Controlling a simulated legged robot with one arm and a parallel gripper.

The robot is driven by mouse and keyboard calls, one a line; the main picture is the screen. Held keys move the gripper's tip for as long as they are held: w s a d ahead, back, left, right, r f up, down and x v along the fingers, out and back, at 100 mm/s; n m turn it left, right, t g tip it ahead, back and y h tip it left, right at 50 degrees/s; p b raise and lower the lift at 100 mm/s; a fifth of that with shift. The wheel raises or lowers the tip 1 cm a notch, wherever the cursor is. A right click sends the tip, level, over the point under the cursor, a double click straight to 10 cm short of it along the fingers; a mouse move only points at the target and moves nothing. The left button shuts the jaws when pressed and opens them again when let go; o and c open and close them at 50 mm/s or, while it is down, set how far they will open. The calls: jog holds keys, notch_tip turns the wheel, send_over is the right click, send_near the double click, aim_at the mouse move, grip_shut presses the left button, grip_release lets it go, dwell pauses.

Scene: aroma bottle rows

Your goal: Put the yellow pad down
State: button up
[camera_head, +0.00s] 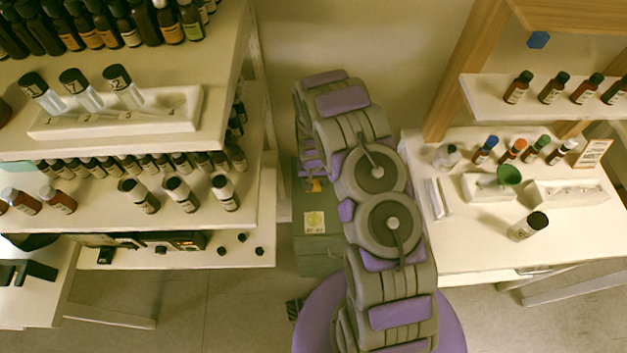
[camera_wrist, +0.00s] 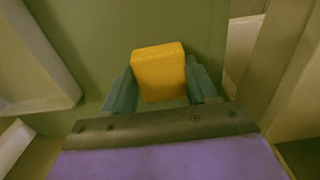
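The yellow pad (camera_wrist: 158,70) is a small block between the two teal fingers of my gripper (camera_wrist: 158,82) in the wrist view. Both fingers press against its sides, so my gripper is shut on it. In the head view the yellow pad (camera_head: 314,186) shows as a small patch beside my arm, and most of my gripper is hidden by the arm there. A green surface (camera_wrist: 95,30) lies behind the pad in the wrist view. I cannot tell whether the pad touches it.
A green cabinet (camera_head: 318,258) with a pale yellow label (camera_head: 314,222) stands against the wall. Shelves with rows of bottles (camera_head: 145,165) fill the left.

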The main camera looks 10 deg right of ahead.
jog(key=o, duration=0.4)
jog(key=shift+a, duration=0.2)
jog(key=shift+o, duration=0.2)
jog(key=shift+d, duration=0.35)
jog(key=shift+r, duration=0.2)
notch_tip(320, 180, up, 11)
jog(key=p, duration=0.3)
notch_tip(320, 180, up, 13)
send_over(313, 181)
jog(key=s, duration=0.5)
jog(key=s+r, duration=0.8)
jog(key=r, duration=0.2)
jog(key=s+r+n+g, duration=0.1)
jog(key=s+r, duration=0.5)
jog(key=s, duration=0.6)
jog(key=s+r+n, duration=0.1)
jog(key=s+r, duration=0.4)
jog(key=s, duration=0.7)
jog(key=shift+r+g, duration=0.35)
jog(key=shift+g, duration=0.05)
